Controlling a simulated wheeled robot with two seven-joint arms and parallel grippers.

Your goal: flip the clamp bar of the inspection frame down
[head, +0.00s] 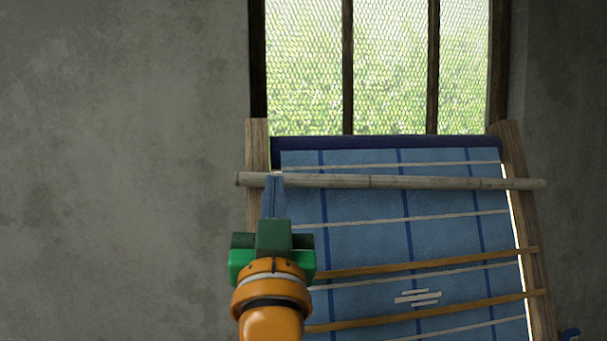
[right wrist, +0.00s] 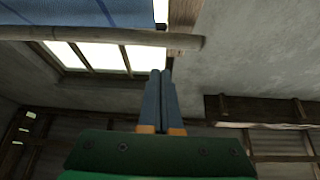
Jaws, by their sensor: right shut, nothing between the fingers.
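The inspection frame (head: 514,160) has wooden side posts and holds a blue checked cloth (head: 360,235) that leans below the window. Its clamp bar, a pale bamboo-like pole (head: 400,182), lies across the upper part of the cloth, both ends sticking out past the posts. My right gripper (head: 275,178) is shut and empty, fingers pointing up, its tips overlapping the bar near its left end. In the right wrist view the shut fingertips (right wrist: 160,75) show just below the bar's end (right wrist: 180,41), with a gap in the picture. I cannot tell whether they touch. My left gripper is out of view.
Two orange-brown slats (head: 430,311) cross the lower cloth, with small white strips (head: 418,297) between them. A barred, meshed window (head: 390,65) is behind the frame. The bare grey wall (head: 120,150) fills the left, with free room in front of it.

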